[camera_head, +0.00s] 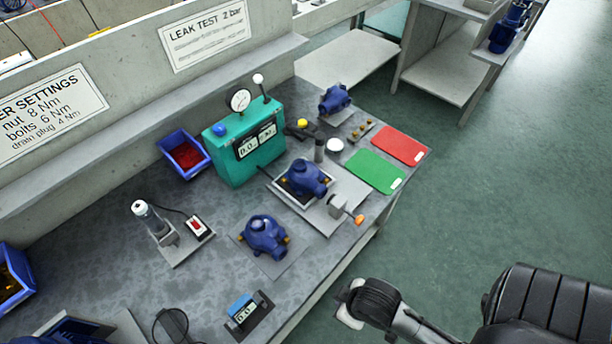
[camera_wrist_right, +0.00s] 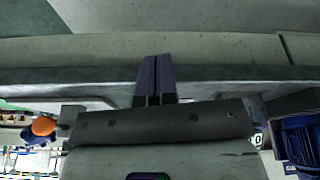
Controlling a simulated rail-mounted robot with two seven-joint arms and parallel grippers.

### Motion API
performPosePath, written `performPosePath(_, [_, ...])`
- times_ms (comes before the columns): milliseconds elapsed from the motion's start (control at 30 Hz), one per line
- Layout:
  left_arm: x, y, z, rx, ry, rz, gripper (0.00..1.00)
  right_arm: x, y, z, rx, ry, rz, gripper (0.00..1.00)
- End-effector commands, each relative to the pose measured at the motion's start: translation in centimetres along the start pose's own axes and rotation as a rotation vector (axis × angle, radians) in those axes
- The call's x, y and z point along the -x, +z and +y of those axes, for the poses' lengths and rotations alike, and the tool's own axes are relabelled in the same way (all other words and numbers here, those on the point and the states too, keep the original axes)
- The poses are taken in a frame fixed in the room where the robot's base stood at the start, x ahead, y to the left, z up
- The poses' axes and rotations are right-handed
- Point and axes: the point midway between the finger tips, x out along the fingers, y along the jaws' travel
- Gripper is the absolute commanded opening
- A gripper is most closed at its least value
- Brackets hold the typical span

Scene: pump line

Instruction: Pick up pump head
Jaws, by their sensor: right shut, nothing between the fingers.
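Several blue pump heads show in the head view. One pump head (camera_head: 265,238) sits on a grey mat near the middle of the bench. Another pump head (camera_head: 305,179) sits in the fixture in front of the green leak tester. A third pump head (camera_head: 334,99) stands at the bench's far end. My right arm reaches in at the lower right, beyond the bench's front edge and apart from the pump heads. In the right wrist view my right gripper (camera_wrist_right: 155,78) is shut and empty, its dark fingers together. My left gripper is not in view.
The green leak tester (camera_head: 243,144) stands behind the fixture. A red mat (camera_head: 399,143) and a green mat (camera_head: 374,171) lie at the right end. A blue bin (camera_head: 184,153) is by the wall. A blue-topped display (camera_head: 243,309) stands near the front edge. Open floor lies right.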

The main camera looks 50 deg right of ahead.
Motion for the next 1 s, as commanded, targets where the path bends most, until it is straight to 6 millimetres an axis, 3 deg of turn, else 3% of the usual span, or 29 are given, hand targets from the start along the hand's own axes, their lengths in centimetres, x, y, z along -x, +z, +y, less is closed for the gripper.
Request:
performPosePath(133, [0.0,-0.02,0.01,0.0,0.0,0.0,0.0,0.0,0.0,0.0,0.0,0.0,0.0,0.01])
performPosePath(867, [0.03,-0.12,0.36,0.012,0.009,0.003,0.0,0.01,0.01,0.0,0.0,0.0,0.0,0.71])
performPosePath(1000, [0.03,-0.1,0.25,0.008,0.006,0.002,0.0,0.01,0.01,0.0,0.0,0.0,0.0,0.73])
